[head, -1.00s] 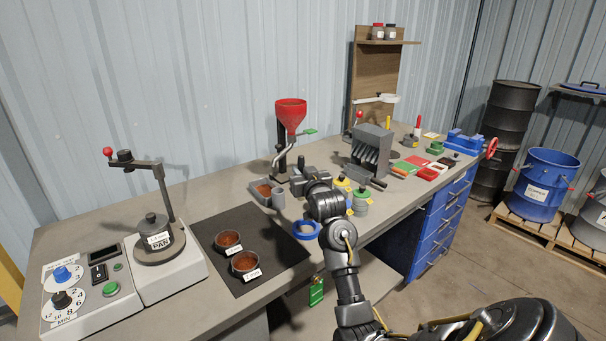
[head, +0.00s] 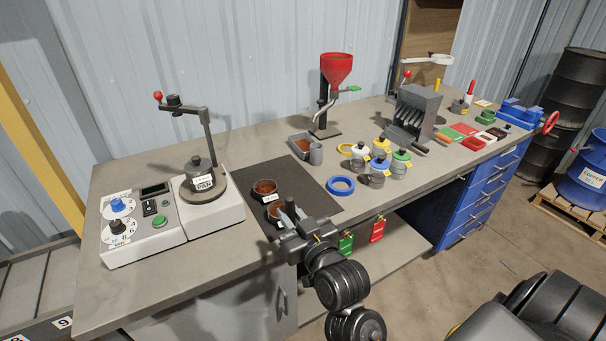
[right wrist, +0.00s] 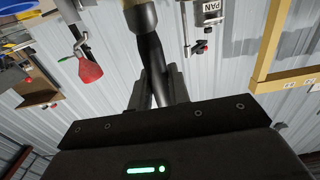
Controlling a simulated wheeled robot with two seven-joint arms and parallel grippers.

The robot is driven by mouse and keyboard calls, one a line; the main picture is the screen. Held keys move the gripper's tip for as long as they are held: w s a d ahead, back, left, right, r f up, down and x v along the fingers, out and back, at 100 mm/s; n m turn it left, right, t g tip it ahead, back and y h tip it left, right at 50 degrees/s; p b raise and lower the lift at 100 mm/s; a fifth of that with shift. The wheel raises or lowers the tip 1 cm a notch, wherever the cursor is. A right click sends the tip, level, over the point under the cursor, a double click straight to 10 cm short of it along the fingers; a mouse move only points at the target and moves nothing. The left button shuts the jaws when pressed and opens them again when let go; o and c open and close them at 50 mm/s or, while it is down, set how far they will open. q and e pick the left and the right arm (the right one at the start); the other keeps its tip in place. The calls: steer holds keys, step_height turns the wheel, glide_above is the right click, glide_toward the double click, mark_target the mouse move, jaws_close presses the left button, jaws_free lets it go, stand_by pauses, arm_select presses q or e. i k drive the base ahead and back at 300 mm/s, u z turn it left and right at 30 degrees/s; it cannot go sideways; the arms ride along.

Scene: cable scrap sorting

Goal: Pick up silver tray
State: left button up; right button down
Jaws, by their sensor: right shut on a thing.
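The far dish (head: 264,187) has a white label facing me. I cannot tell whether this dish is raised off the mat. In the right wrist view the dark fingers (right wrist: 150,60) reach upward. My left gripper is not in view.
A shaker base (head: 218,208) with a pan and post stands left of the mat, beside a control box (head: 140,228). A blue ring (head: 341,185), several lidded pots and a red funnel (head: 337,67) are to the right. The bench's front left top is clear.

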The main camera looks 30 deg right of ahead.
mark_target(300, 143)
steer(key=u, duration=1.65)
steer(key=k, duration=0.7)
steer(key=z, duration=1.05)
steer(key=i, duration=0.5)
